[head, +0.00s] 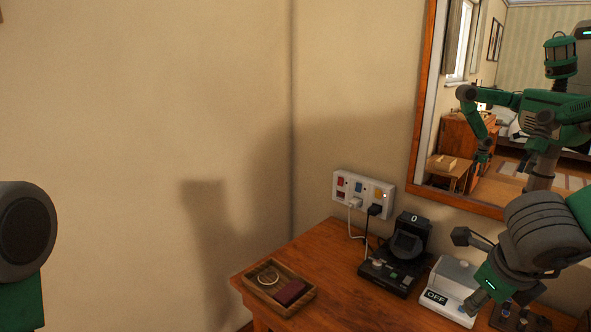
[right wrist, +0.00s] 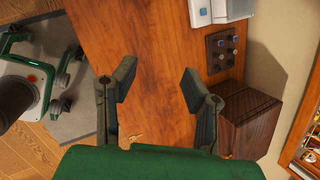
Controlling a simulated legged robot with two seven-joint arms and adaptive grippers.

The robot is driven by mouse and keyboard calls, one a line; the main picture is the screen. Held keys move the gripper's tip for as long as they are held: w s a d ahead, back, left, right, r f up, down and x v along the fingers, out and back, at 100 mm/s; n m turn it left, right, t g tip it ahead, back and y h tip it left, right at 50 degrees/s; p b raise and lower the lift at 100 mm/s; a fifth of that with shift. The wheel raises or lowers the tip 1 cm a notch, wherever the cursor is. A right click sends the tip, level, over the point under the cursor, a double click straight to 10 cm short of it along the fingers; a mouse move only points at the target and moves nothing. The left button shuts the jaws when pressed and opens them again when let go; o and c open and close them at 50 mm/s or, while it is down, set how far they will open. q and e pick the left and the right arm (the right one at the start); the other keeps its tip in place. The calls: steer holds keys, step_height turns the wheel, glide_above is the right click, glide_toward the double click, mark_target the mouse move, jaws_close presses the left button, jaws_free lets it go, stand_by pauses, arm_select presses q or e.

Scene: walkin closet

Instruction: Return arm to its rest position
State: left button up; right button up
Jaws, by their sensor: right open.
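My right arm (head: 540,230) comes in from the right of the head view, bent over the right end of the wooden table. My right gripper (right wrist: 155,88) shows in the right wrist view with its two dark fingers spread wide. Nothing is between them; bare brown tabletop lies below. A rounded grey and green part of my left arm (head: 25,240) shows at the left edge of the head view. My left gripper does not show directly there. A mirror reflects my body and an arm, too small to judge its gripper.
The wooden table (head: 335,265) holds a small tray (head: 305,303) with a ring and a dark red item, a black device (head: 397,255) and a white box marked OFF (head: 440,297). A knobbed panel (right wrist: 222,50) and dark wooden box (right wrist: 245,125) are near my right gripper. A mirror (head: 470,185) hangs behind.

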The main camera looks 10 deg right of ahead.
steer(key=s+a+f+n, duration=0.2)
steer(key=s+f+n, duration=0.1)
steer(key=f+n, duration=0.55)
steer(key=s+a+f+n, duration=0.2)
steer(key=a+f+n, duration=0.1)
steer(key=f+n, duration=0.6)
steer(key=s+a+f+n+g+y, duration=0.1)
steer(key=s+a+f+n+g, duration=0.15)
steer(key=s+f+n, duration=0.45)
steer(key=s+a+f+n+g+y, duration=0.1)
steer(key=s+a+f+n, duration=0.2)
steer(key=s+n, duration=0.7)
step_height(320, 180, down, 10)
steer(key=b, duration=1)
steer(key=shift+w+d+r+m, duration=0.15)
steer(key=shift+w+m, duration=0.2)
steer(key=shift+m, duration=0.1)
